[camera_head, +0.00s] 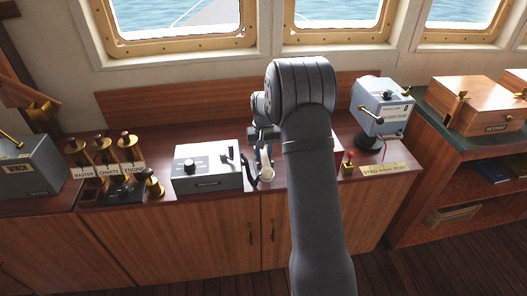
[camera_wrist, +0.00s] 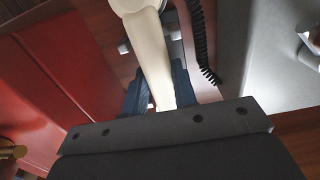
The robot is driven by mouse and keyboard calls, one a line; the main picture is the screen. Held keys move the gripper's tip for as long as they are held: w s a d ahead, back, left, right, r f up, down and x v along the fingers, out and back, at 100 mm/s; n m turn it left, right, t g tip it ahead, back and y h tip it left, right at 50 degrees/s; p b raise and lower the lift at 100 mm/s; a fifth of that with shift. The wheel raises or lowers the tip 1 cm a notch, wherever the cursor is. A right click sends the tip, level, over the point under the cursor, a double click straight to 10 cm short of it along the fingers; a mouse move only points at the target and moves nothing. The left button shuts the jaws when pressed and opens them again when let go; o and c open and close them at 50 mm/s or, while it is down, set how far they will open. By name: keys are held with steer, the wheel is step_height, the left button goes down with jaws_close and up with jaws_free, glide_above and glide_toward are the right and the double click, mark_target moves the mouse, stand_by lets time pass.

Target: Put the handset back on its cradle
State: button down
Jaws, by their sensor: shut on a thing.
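The cream handset (camera_wrist: 152,55) runs between the two dark blue fingers of my gripper (camera_wrist: 158,88) in the wrist view, and the gripper is shut on it. In the head view the handset (camera_head: 266,165) shows as a small pale shape just right of a grey radio box (camera_head: 206,168), below my gripper (camera_head: 262,138). A black coiled cord (camera_wrist: 203,45) runs beside the handset. Small grey parts (camera_wrist: 125,46) show on both sides of the handset; I cannot tell whether they are the cradle or whether the handset touches them. My arm hides part of the counter.
Brass-topped tubes (camera_head: 103,150) with labels stand left of the radio box. A grey-blue instrument (camera_head: 382,105) and a small red-topped knob (camera_head: 347,160) stand right of my arm. A wooden sextant box (camera_head: 480,103) is further right. The wooden counter (camera_head: 325,130) runs under the windows.

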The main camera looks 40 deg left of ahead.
steer(key=c, duration=1.1)
jaws_free()
step_height(320, 180, up, 18)
steer(key=shift+f, duration=0.25)
steer(key=shift+f, duration=0.15)
step_height(320, 180, down, 17)
steer(key=shift+f, duration=0.1)
steer(key=shift+r, duration=0.65)
steer(key=shift+f, duration=0.1)
